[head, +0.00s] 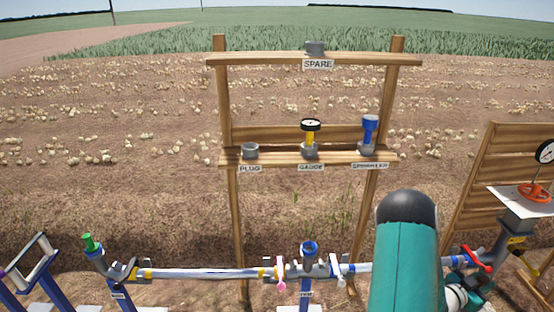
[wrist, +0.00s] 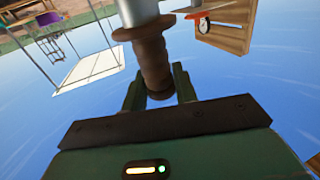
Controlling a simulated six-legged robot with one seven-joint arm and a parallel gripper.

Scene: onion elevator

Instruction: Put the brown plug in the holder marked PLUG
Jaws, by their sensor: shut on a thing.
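The brown plug (wrist: 153,65) shows in the wrist view, with a wide collar against or just in front of a light grey cylinder (wrist: 136,10). I cannot tell whether the plug still sits in that cylinder. My gripper (wrist: 158,88) is shut on the plug's narrow end, with one green finger on each side. In the head view my teal arm hides the gripper and plug. The holder marked PLUG (head: 250,150) is a grey cup at the left of the wooden rack's lower shelf. Its label is below it, and nothing stands in it.
The rack's lower shelf also holds a yellow gauge (head: 310,136) and a blue part (head: 370,130). A grey SPARE holder (head: 315,48) sits on top. A pipe line (head: 205,273) with valves crosses below. A wooden panel with a red handwheel (head: 533,193) stands at right.

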